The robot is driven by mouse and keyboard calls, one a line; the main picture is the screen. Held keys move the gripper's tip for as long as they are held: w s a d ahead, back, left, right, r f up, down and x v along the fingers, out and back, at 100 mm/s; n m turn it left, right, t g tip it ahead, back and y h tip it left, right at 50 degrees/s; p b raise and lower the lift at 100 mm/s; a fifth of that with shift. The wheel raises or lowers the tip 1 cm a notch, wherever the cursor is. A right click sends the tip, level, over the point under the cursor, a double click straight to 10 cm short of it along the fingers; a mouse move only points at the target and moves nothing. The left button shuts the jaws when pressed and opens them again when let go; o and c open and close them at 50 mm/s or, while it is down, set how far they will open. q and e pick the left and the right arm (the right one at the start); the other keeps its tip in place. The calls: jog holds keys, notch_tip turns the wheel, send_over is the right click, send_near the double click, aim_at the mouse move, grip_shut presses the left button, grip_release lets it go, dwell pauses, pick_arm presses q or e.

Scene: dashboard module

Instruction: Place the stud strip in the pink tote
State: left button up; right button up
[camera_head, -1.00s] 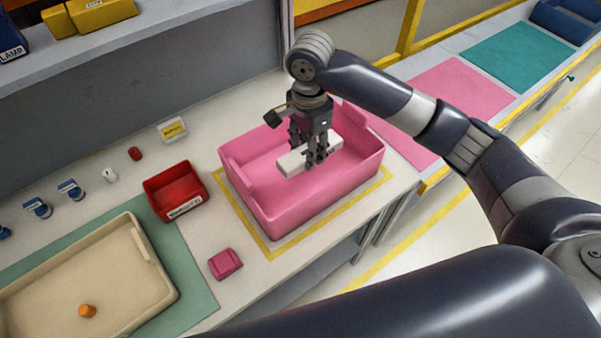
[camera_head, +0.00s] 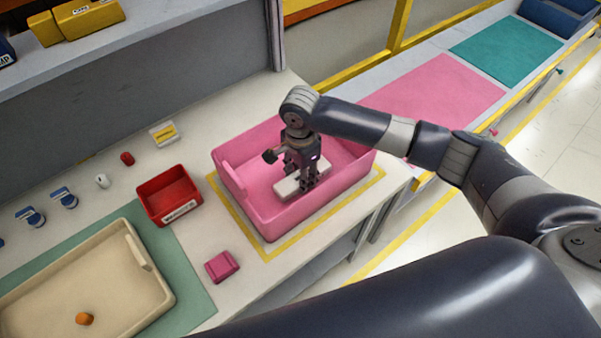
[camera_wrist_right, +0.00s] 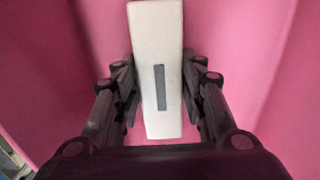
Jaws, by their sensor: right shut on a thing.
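The stud strip is a white block (camera_head: 287,188) inside the pink tote (camera_head: 232,184), low between its walls. In the right wrist view the white strip (camera_wrist_right: 156,40) runs lengthwise between the fingers, with a dark grey slot on its face and pink all around. My right gripper (camera_head: 306,186) reaches down into the tote and is shut on the strip; it also shows in the right wrist view (camera_wrist_right: 161,105). Whether the strip touches the tote floor is hard to tell. My left gripper is not in view.
A red bin (camera_head: 169,196) stands left of the tote, and a small pink block (camera_head: 222,266) lies in front. A beige tray (camera_head: 150,305) holds an orange piece (camera_head: 84,319). Yellow tape (camera_head: 268,254) borders the tote. A shelf (camera_head: 150,40) overhangs at the back left.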

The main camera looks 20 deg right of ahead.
jog(key=o, duration=1.1)
jog(key=shift+f, duration=0.15)
notch_tip(320, 180, up, 12)
jog(key=shift+r+b, duration=0.2)
jog(key=shift+b, duration=0.65)
jog(key=shift+f, duration=0.1)
